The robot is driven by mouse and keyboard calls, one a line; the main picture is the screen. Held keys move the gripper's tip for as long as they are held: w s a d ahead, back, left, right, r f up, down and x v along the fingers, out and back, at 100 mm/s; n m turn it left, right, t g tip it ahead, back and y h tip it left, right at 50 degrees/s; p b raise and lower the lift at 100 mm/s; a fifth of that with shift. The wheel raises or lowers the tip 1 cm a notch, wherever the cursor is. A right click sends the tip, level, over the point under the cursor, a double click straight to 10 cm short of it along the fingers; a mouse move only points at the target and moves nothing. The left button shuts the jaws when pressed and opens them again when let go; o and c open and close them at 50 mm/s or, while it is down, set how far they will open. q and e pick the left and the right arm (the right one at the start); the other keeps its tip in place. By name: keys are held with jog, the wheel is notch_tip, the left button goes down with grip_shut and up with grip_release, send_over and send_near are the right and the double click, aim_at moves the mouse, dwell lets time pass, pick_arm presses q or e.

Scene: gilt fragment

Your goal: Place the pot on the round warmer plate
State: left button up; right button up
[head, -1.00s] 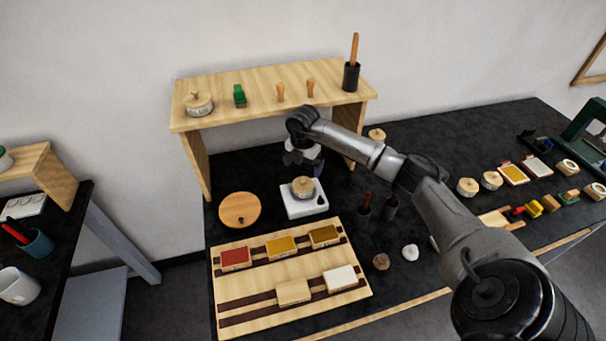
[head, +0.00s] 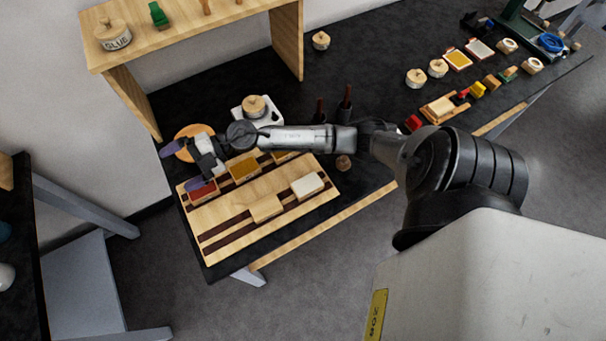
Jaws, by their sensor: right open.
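A small round pot with a pale wooden lid (head: 255,105) sits on a white square unit (head: 276,114), behind my right forearm. The lid and arm hide any round plate under the pot. Another lidded pot, labelled GLUE (head: 114,36), stands on the left end of the wooden shelf. My right gripper (head: 178,168) is open and empty, to the left of the white unit. It is above the left end of the striped wooden board and in front of a round wooden disc (head: 186,136), which it partly covers. My left gripper is out of view.
The striped board (head: 225,220) holds several coloured blocks. The shelf (head: 180,42) stands behind on side panels. Dark bottles (head: 345,103) stand right of the white unit. More lidded pots (head: 416,78) and small trays lie to the right. Black tabletop is clear under the shelf.

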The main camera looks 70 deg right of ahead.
jog(key=s+f+m+g+h, duration=0.1)
jog(key=s+f+m+h, duration=0.3)
jog(key=s+m, duration=0.2)
jog(key=s+f+m+g+h, duration=0.1)
jog(key=s+f+m+h, duration=0.3)
jog(key=s+m, duration=0.3)
jog(key=s+f+m+g+h, duration=0.1)
jog(key=s+f+m+h, duration=0.2)
jog(key=s+m+h, duration=0.3)
jog(key=shift+s+d+f+m+g, duration=0.1)
jog(key=shift+s+f+m+g, duration=0.15)
jog(key=shift+s, duration=0.45)
jog(key=shift+s+f+m+g, duration=0.15)
jog(key=shift+s+m, duration=0.1)
jog(key=shift+s, duration=0.45)
jog(key=s+a+f+g+y, duration=0.1)
jog(key=s+a+g, duration=0.2)
jog(key=s, duration=0.6)
jog(key=shift+s+a+f+n+g+y, duration=0.25)
jog(key=shift+a+n+g+y, duration=0.15)
jog(key=shift+g, duration=0.4)
jog(key=shift+d, duration=0.1)
jog(key=shift+c, duration=0.4)
